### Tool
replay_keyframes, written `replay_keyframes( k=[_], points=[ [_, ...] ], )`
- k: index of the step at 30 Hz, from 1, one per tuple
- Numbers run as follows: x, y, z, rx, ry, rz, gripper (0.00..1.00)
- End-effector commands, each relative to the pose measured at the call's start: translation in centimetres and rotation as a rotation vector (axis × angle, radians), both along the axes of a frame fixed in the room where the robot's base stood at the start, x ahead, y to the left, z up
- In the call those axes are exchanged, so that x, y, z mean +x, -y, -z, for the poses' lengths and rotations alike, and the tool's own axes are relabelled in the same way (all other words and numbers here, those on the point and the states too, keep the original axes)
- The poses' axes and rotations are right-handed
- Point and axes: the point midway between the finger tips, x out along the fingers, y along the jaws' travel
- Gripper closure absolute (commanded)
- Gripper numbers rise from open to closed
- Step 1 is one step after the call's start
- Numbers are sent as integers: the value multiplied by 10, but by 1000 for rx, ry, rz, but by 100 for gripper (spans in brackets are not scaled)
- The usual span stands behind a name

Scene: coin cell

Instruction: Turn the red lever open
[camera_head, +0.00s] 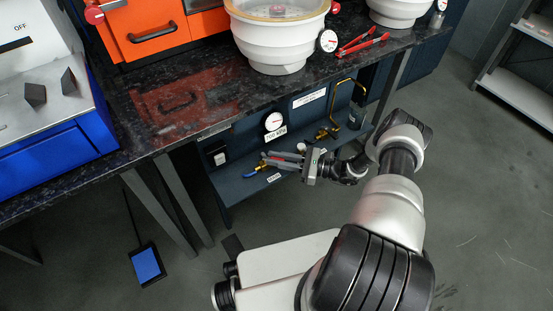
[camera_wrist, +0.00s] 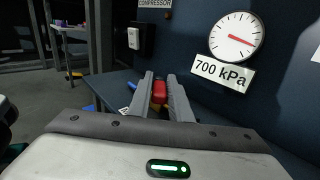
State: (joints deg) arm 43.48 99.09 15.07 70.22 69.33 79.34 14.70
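My gripper (camera_head: 266,159) reaches left over the low blue shelf, in front of the blue panel. In the wrist view its two fingers (camera_wrist: 160,78) stand apart with a gap between them. A red piece, which looks like the red lever (camera_wrist: 159,91), shows in this gap, close to both fingers. I cannot tell whether they touch it. In the head view a small red spot shows by the fingertips, and a blue-handled brass valve (camera_head: 250,174) lies just beyond them. The lever's base is hidden by the fingers and gripper body.
A pressure gauge (camera_wrist: 237,37) with a 700 kPa label (camera_wrist: 222,73) is on the panel right of the fingers. A switch box (camera_head: 217,155) is farther left. A bent brass pipe (camera_head: 338,100) stands to the right. The dark worktop (camera_head: 190,100) overhangs the shelf.

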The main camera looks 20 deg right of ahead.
Motion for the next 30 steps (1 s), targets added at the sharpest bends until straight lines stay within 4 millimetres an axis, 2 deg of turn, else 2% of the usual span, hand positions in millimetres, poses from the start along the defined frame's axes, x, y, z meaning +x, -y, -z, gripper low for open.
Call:
replay_keyframes(
  k=[1, 3, 11, 16, 20, 30],
  points=[
    [0, -1, 0, 1, 0, 0, 73],
    [0, -1, 0, 1, 0, -1, 66],
    [0, 0, 0, 0, 0, 0, 66],
    [-6, 12, 0, -1, 0, 1, 66],
    [-18, 35, 0, -2, 2, 3, 66],
    [-58, 109, 1, -2, 1, 2, 66]
  ],
)
